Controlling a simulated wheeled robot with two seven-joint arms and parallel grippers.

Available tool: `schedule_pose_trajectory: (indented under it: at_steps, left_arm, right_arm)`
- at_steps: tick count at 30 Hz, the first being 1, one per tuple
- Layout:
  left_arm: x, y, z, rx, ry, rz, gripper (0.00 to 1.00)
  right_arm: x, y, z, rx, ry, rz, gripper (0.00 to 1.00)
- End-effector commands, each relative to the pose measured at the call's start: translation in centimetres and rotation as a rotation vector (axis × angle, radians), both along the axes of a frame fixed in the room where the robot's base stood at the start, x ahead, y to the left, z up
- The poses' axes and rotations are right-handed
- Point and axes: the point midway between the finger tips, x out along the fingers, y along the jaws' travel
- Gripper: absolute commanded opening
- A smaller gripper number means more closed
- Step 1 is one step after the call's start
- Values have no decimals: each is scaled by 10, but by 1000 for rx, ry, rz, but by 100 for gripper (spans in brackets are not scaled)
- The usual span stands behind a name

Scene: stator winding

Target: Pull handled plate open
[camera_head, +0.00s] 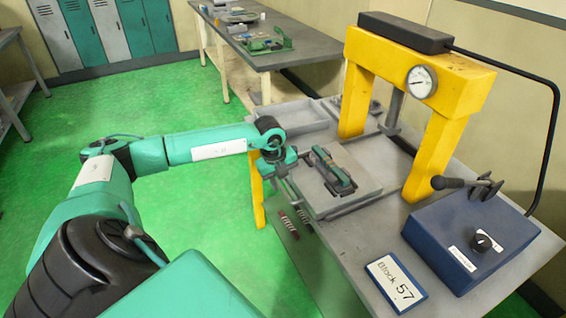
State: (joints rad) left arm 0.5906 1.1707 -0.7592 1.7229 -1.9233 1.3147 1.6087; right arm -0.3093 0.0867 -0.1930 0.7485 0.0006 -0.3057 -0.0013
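A grey plate (363,178) lies on the bench at the front of the yellow press. A dark and teal part (331,171) rests on it. I cannot clearly make out a handle on the plate; my gripper hides part of its left edge. My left arm reaches in from the left, and its gripper (293,203) points down at the plate's left edge. The fingers are small and partly blurred, so I cannot tell whether they are open or touch the plate. My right gripper is out of view.
The yellow press (430,140) with a round gauge (422,81) stands behind the plate. A blue control box (470,235) with a lever and knob is at right, near a "Block 57" sign (396,284). A grey tray (300,120) lies behind my gripper. Green floor is open at left.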

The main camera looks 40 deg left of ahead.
Motion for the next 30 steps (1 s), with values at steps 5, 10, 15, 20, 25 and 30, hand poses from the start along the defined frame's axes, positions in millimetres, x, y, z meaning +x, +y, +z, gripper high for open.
schedule_pose_trajectory:
  at_steps: [5, 10, 15, 20, 25, 30]
  left_arm:
    - [-6, 4, 41, 2, -6, 0, 34]
    - [-13, 6, 76, 2, -4, 0, 34]
    - [-16, 7, 97, 1, -3, 0, 34]
    - [-18, 8, 104, 1, -1, 0, 34]
    - [-18, 8, 105, 0, -1, 0, 34]
    - [-18, 8, 104, 0, -1, 0, 34]
  right_arm:
    - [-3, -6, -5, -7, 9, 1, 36]
    - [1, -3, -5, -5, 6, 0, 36]
    - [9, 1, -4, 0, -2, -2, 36]
    - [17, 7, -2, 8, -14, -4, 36]
    - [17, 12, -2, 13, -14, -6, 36]
    - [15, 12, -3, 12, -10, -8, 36]
